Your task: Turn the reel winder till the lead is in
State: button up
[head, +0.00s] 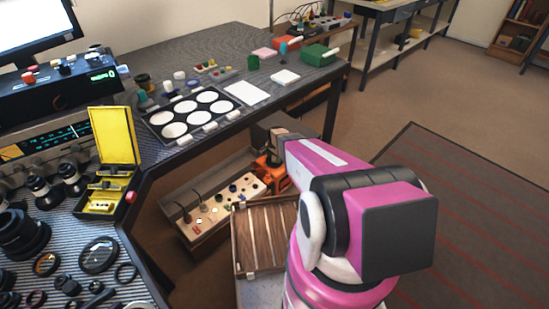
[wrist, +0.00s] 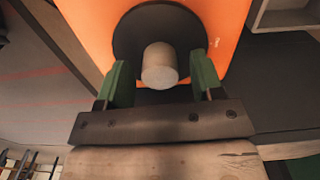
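The orange reel winder (head: 271,180) sits low beside the workbench in the head view, partly hidden by my arm. In the wrist view the orange face of the winder (wrist: 218,62) fills the upper middle. It bears a black disc (wrist: 128,38) with a pale round knob (wrist: 159,66) standing out from it. My gripper (wrist: 161,78) is open, its two green fingers on either side of the knob with a visible gap at each side. In the head view the fingers are hidden. I cannot make out the lead in either view.
A grey box with a knobbed panel (head: 222,205) stands left of the winder, and a slatted wooden case (head: 265,238) lies in front of it. The workbench (head: 110,215) holds lenses and a yellow open case (head: 115,140). Open carpet (head: 385,95) lies at right.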

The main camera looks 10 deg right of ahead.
jog(key=shift+r, duration=0.15)
notch_tip(320, 180, up, 10)
jog(key=shift+r, duration=0.25)
dwell(0.6)
